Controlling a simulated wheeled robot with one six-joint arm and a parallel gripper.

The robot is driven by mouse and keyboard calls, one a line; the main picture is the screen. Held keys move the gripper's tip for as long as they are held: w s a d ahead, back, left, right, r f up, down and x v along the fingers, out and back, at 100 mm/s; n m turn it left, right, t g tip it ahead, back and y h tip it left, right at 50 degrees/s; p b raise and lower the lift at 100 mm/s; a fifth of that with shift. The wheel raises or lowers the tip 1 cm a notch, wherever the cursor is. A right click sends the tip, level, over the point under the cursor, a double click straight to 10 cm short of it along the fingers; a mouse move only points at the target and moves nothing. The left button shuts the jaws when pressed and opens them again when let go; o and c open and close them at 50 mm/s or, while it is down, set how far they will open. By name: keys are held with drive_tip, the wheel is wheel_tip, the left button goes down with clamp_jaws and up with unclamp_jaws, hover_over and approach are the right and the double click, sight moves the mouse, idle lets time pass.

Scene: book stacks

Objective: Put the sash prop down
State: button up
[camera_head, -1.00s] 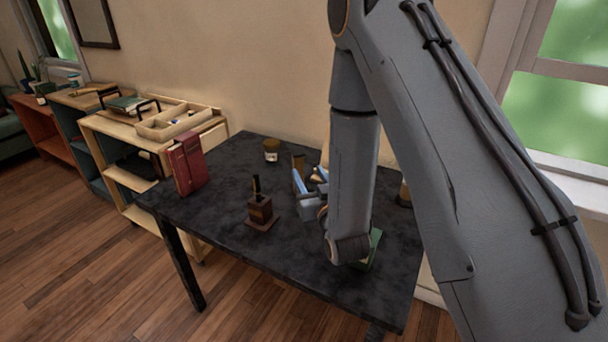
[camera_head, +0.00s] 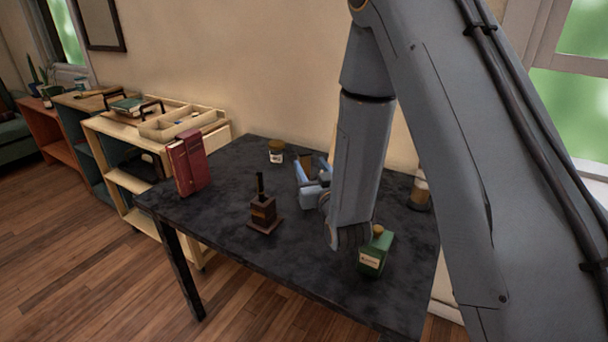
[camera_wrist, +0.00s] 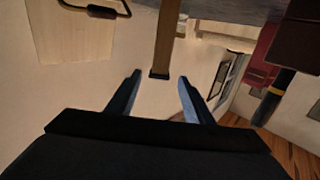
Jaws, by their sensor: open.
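The sash prop seems to be the brown wooden bar with a dark end (camera_wrist: 165,42) in the wrist view. Its dark end lies just past the fingertips, between their lines, with a gap on both sides. The head view shows a brown piece (camera_head: 308,165) behind the fingers, likely the same bar, mostly hidden. My gripper (camera_head: 311,172) is open and empty over the back part of the dark table (camera_head: 225,180). Its two fingers (camera_wrist: 160,82) stand apart in the wrist view. The bar's far end is cut off in the wrist view.
A wooden block with a dark handle (camera_head: 264,214), a jar (camera_head: 276,152) and red books (camera_head: 189,164) stand further left. Another jar (camera_head: 420,192) is at the right. The table's front left is clear.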

sight(306, 162)
drive_tip(key=shift+f, duration=0.8)
drive_tip(key=shift+w+f, duration=0.1)
drive_tip(key=shift+w, duration=0.15)
drive_tip(key=shift+w+a+p, duration=0.15)
drive_tip(key=shift+w+a, duration=0.1)
drive_tip(key=shift+w, duration=0.9)
drive_tip(key=shift+w+a+p, duration=0.15)
drive_tip(key=shift+w+a, duration=0.1)
drive_tip(key=shift+w, duration=0.9)
drive_tip(key=shift+w+a+p, duration=0.15)
drive_tip(key=shift+w+a, duration=0.1)
drive_tip(key=shift+w, duration=0.9)
drive_tip(key=c, duration=1.1)
clamp_jaws()
